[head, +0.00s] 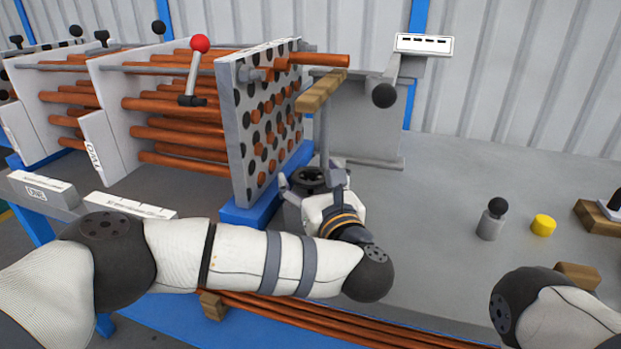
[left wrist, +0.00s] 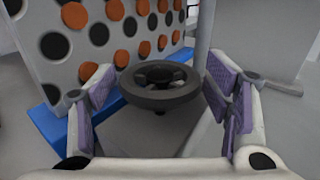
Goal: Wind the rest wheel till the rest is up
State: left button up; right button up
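The rest wheel (head: 310,176) is a dark spoked handwheel low on the rest's post, beside the perforated plate. The rest (head: 323,91) is a wooden block on top of that upright post. It sits below a copper tube (head: 325,60) that sticks out of the plate; I cannot tell whether they touch. My left gripper (head: 312,188) is at the wheel. In the left wrist view, its purple-padded fingers are spread on either side of the wheel (left wrist: 160,98), with gaps between pads and rim. My right gripper is not in view; only part of that arm shows at lower right.
The perforated plate (head: 236,130) and its copper tubes stand close on the left. A grey cylinder with a black knob (head: 490,222) and a yellow cylinder (head: 543,225) stand right. The bench middle is clear.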

pick_arm(q)
jog(key=c, duration=0.8)
jog(key=shift+c, duration=0.2)
jog(key=shift+h, duration=0.3)
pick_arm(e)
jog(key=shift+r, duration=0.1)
